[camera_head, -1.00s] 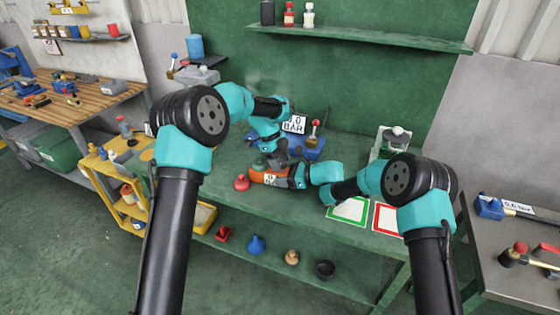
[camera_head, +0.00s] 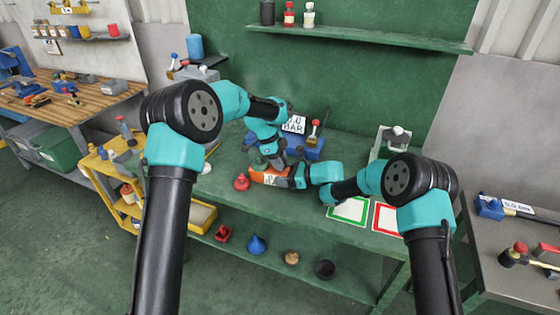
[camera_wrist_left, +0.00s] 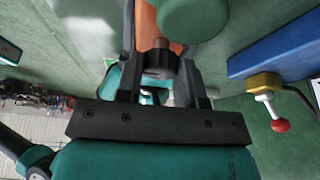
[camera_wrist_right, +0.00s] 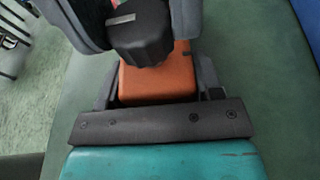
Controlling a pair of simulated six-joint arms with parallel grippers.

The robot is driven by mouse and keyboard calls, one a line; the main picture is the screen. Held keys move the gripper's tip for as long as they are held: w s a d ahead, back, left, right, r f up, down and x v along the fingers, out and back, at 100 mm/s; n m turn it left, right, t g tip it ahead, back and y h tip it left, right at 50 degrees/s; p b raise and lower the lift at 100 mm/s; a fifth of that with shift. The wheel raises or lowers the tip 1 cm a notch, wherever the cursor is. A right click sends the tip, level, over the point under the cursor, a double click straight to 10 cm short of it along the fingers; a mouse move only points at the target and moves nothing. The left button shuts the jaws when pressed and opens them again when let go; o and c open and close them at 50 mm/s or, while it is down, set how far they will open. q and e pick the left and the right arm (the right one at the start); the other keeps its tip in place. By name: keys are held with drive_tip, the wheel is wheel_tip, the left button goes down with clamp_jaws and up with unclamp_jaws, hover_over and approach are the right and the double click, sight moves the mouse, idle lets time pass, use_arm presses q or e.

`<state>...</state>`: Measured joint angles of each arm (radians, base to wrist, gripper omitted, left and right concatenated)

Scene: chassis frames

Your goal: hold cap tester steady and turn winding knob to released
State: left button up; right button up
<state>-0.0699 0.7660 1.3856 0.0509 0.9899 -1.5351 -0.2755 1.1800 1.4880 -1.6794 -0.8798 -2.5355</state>
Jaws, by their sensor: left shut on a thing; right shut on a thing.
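The cap tester (camera_head: 262,177) is an orange body lying on the green bench, with a rounded green part (camera_wrist_left: 195,15) at one end. Its black winding knob (camera_wrist_right: 140,38) has a pale mark on it; it also shows in the left wrist view (camera_wrist_left: 160,62). My left gripper (camera_head: 276,160) is shut on the knob from above, a finger on either side. My right gripper (camera_wrist_right: 157,80) is shut on the orange body from the right. My grippers hide part of the tester in the head view. A released marking cannot be made out.
A blue unit (camera_head: 312,148) with a red-tipped lever stands behind, beside a BAR sign (camera_head: 294,124). Green-framed (camera_head: 348,211) and red-framed (camera_head: 388,218) cards lie at right. Several caps sit on the lower shelf.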

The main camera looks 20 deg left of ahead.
idle(0.3)
use_arm(q)
drive_tip(key=o, duration=0.9)
drive_tip(key=shift+o, duration=0.2)
drive_tip(key=shift+r, duration=0.1)
drive_tip(key=v, duration=1.1)
drive_tip(key=shift+a+r, duration=0.15)
drive_tip(key=shift+r, duration=0.25)
use_arm(e)
drive_tip(key=o, duration=0.8)
drive_tip(key=shift+d, duration=0.15)
drive_tip(key=v, duration=1.1)
drive_tip(key=shift+d+r, duration=0.2)
drive_tip(key=shift+d, duration=0.15)
